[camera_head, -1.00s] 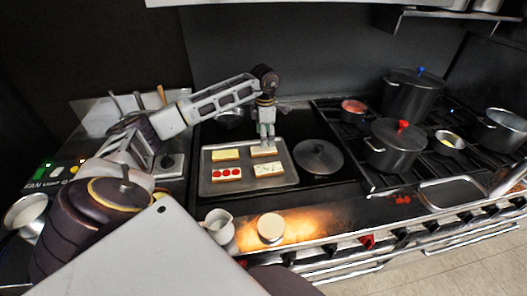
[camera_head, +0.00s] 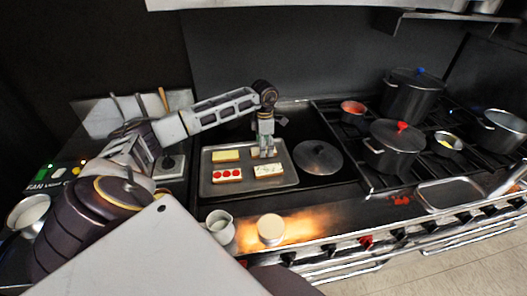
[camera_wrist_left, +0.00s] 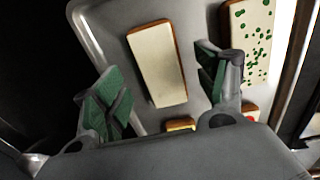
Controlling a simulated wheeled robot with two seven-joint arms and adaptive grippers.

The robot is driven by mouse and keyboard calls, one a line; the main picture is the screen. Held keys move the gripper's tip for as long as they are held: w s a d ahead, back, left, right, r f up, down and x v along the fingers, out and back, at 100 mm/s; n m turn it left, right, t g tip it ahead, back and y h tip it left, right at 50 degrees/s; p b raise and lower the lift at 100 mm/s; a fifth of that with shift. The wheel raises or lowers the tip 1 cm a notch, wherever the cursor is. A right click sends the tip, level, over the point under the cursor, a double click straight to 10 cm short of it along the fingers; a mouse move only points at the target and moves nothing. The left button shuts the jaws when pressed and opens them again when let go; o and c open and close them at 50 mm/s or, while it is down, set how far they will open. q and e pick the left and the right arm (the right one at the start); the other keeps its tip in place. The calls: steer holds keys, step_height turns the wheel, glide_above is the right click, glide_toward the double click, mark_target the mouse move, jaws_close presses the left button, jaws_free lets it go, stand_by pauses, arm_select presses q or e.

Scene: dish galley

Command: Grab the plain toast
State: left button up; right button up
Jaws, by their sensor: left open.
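The plain toast (camera_wrist_left: 158,63) has a pale, bare top and a brown crust. It lies on the grey metal tray (camera_head: 290,175), at its back right, and is partly hidden by my gripper in the head view. My left gripper (camera_head: 265,150) points down over it. In the left wrist view, the open gripper (camera_wrist_left: 158,85) has one green-padded finger on each side of the toast. I cannot tell whether the fingers touch it. My right gripper is not in view.
The tray also holds a yellow-topped toast (camera_head: 226,155), a toast with red slices (camera_head: 227,175) and a green-flecked toast (camera_head: 268,170). A pan lid (camera_head: 318,158) lies right of the tray. A white jug (camera_head: 219,225) stands in front. Several pots stand on the right burners.

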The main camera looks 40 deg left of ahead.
arm_select(q)
steer(key=shift+f, duration=0.9)
steer(key=shift+c, duration=0.8)
steer(key=c, duration=0.9)
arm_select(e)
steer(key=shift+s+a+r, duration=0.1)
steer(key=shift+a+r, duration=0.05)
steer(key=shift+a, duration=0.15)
